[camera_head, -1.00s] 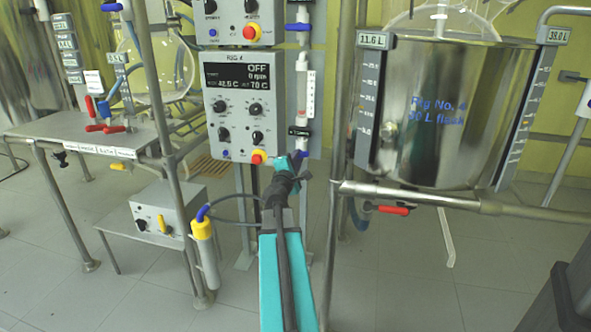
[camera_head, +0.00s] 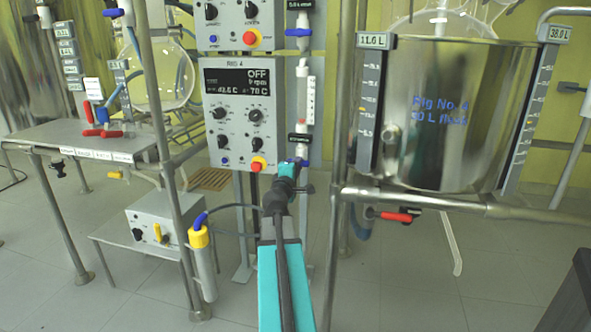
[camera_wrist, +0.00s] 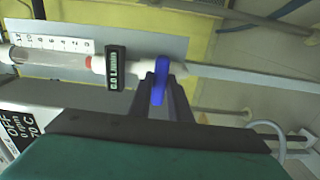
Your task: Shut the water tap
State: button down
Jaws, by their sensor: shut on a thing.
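The water tap has a blue handle (camera_wrist: 162,69) at the end of a clear flow tube (camera_wrist: 50,58) with a printed scale. My gripper (camera_wrist: 159,88) is shut on this blue handle, with one dark finger on each side. The handle lies across the line of the tube in the wrist view. A small black flow readout (camera_wrist: 115,68) sits beside it; its digits are hard to read. In the head view, my gripper (camera_head: 293,166) reaches the tap below the flow tube, and my arm and gripper hide most of the handle.
The Rig 4 control box (camera_head: 238,114) is just left of the tap, its display showing OFF. Another blue tap handle (camera_head: 298,33) is above. A steel vessel (camera_head: 445,115) and a red-handled valve (camera_head: 396,217) are at right. A steel post (camera_head: 334,240) stands close right of my arm.

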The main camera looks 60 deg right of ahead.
jog(key=c, duration=1.6)
grip_release()
jog(key=shift+s+d, duration=0.15)
jog(key=shift+s, duration=0.1)
jog(key=shift+c, duration=0.2)
jog(key=shift+w, duration=0.1)
jog(key=shift+a, duration=0.25)
